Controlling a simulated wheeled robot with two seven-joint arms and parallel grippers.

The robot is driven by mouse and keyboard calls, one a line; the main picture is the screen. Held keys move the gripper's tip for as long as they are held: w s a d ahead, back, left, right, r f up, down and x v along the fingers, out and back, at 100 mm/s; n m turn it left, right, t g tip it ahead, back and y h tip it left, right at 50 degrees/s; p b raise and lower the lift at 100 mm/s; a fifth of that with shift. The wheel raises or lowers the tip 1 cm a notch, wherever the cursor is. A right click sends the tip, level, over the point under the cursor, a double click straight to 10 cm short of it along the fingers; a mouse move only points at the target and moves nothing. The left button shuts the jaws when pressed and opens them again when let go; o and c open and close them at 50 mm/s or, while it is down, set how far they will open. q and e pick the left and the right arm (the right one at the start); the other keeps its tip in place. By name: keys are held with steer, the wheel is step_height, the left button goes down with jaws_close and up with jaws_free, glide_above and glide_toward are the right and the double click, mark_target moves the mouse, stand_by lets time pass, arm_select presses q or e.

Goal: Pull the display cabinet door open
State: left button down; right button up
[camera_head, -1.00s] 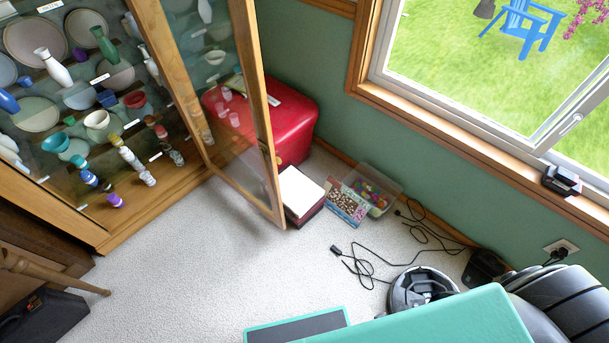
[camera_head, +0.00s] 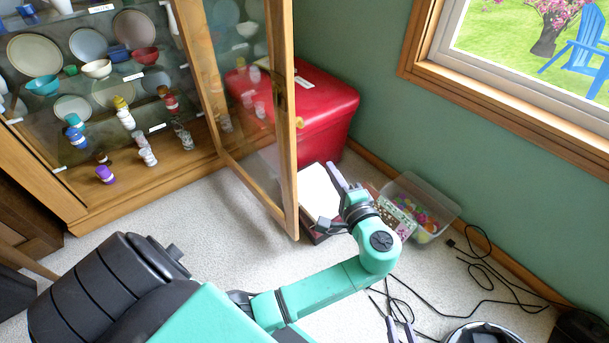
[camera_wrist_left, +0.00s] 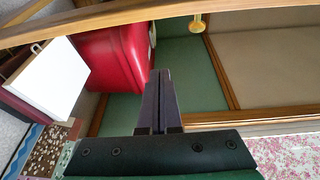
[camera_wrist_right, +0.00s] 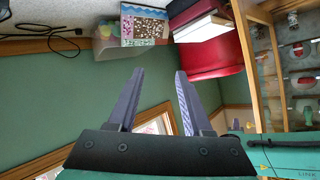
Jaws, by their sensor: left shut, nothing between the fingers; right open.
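The display cabinet door (camera_head: 288,150), a wood-framed glass panel, stands swung out from the wooden cabinet (camera_head: 150,190). My left gripper (camera_head: 338,178) is to the right of the door's free edge, apart from it in the head view. Its fingers (camera_wrist_left: 162,95) are shut and empty in the left wrist view, where a wooden rail crosses the top with a brass knob (camera_wrist_left: 198,22) beside it. My right gripper (camera_head: 400,328) shows only its fingertips at the bottom of the head view. It is open and empty in the right wrist view (camera_wrist_right: 156,88), with the door frame (camera_wrist_right: 243,55) to its right.
A red chest (camera_head: 325,110) stands behind the door against the green wall. A white-topped box (camera_head: 318,195) and a clear bin (camera_head: 430,205) sit on the floor nearby. Black cables (camera_head: 485,265) lie at right. Carpet before the cabinet (camera_head: 130,225) is clear.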

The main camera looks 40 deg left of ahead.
arm_select(q)
steer(key=a+r+b, duration=0.1)
steer(key=a+b, duration=0.1)
steer(key=a, duration=0.7)
steer(key=shift+w+a+r+n+y+b, duration=0.15)
steer(key=shift+w+r+n+y+b, duration=0.1)
steer(key=shift+r+n+y+b, duration=0.15)
arm_select(e)
steer(key=f, duration=0.2)
steer(key=t, duration=0.1)
steer(key=shift+w+a+f, duration=0.15)
steer(key=shift+a+f, duration=0.1)
steer(key=shift+f, duration=0.15)
